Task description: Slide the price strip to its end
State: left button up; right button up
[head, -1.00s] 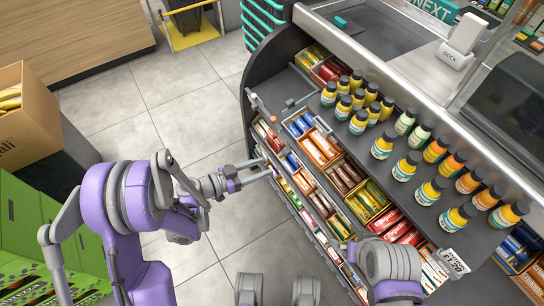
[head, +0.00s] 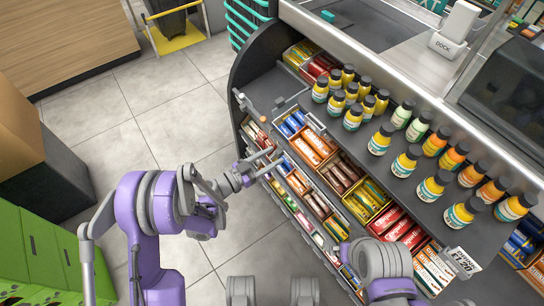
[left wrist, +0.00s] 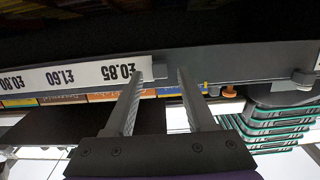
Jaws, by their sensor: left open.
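The price strip (left wrist: 90,75) is a white label strip along a grey shelf-edge rail in the left wrist view. It shows upside down, with £0.85, £1.60 and £0.80 printed on it. My left gripper (left wrist: 160,85) is open. In the head view my left gripper (head: 268,157) is at the front of the candy shelves; the strip's face is hidden there. My right gripper is not in view.
Grey rail continues bare right of the fingers to a grey end block (left wrist: 303,78). Candy boxes (head: 314,149) fill the shelves, with bottles (head: 380,138) above. Green baskets (left wrist: 275,125) stand nearby. Floor (head: 120,140) left of the shelves is clear.

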pick_arm(q)
jog(key=shift+w+d, duration=0.2)
jog(key=shift+d, duration=0.05)
grip_shut()
dwell(1.4)
